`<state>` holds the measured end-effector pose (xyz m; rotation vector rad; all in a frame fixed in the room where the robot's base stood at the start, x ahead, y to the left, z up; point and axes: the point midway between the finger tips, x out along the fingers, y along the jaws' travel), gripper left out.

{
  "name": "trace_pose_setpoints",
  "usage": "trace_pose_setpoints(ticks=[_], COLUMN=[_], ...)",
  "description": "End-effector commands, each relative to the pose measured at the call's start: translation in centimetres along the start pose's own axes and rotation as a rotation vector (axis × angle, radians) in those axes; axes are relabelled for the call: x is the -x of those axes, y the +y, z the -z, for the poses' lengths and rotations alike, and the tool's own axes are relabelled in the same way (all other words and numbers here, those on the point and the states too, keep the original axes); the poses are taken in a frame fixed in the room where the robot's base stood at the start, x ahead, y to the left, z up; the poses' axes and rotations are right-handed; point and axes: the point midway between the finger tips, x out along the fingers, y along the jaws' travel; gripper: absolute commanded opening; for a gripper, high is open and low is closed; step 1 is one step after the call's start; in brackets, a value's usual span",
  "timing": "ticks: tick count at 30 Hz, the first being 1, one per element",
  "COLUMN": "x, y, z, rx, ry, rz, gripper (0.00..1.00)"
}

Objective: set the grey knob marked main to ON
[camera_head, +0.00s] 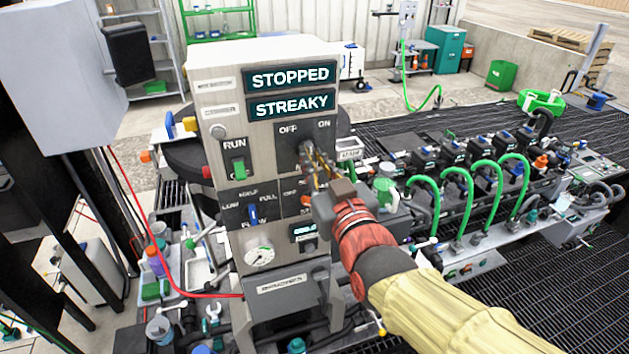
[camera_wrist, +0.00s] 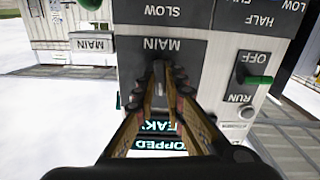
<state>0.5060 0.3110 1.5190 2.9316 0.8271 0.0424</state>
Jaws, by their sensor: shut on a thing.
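The grey main knob (camera_head: 305,147) sits on a dark plate on the upright control panel (camera_head: 217,75), below the labels OFF and ON. My gripper (camera_head: 313,160) reaches the panel from the lower right with its fingers closed around the knob. In the wrist view, which is upside down, the knob (camera_wrist: 159,73) lies between the fingertips of my gripper (camera_wrist: 160,85), beneath the word MAIN. The fingers hide most of the knob, so which label it points at cannot be told. The displays above read STOPPED (camera_head: 291,76) and STREAKY (camera_head: 291,106).
A green RUN/OFF switch (camera_head: 238,168) is left of the knob. A blue selector (camera_head: 253,214) and an orange switch (camera_head: 305,201) sit below. A gauge (camera_head: 259,255) is lower. Green hoses (camera_head: 486,165) arch over the machine on the right.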

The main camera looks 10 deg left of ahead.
Motion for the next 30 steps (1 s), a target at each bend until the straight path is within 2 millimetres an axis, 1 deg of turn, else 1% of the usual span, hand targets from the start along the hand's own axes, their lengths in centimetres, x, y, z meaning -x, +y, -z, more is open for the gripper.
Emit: trace_pose_setpoints(ticks=[1, 2, 15, 24, 30], x=[-0.01, 0.00, -0.01, -0.03, -0.04], y=[-0.09, -0.10, -0.12, -0.11, -0.09], z=[-0.64, -0.69, -0.47, -0.26, -0.07], rx=[-0.044, -0.073, -0.469, -0.647, -0.705], ry=[0.004, 0.003, 0.002, 0.000, 0.000], rz=[0.000, 0.000, 0.001, 0.000, 0.000], gripper=[0.00, 0.00, 0.00, 0.00, 0.00])
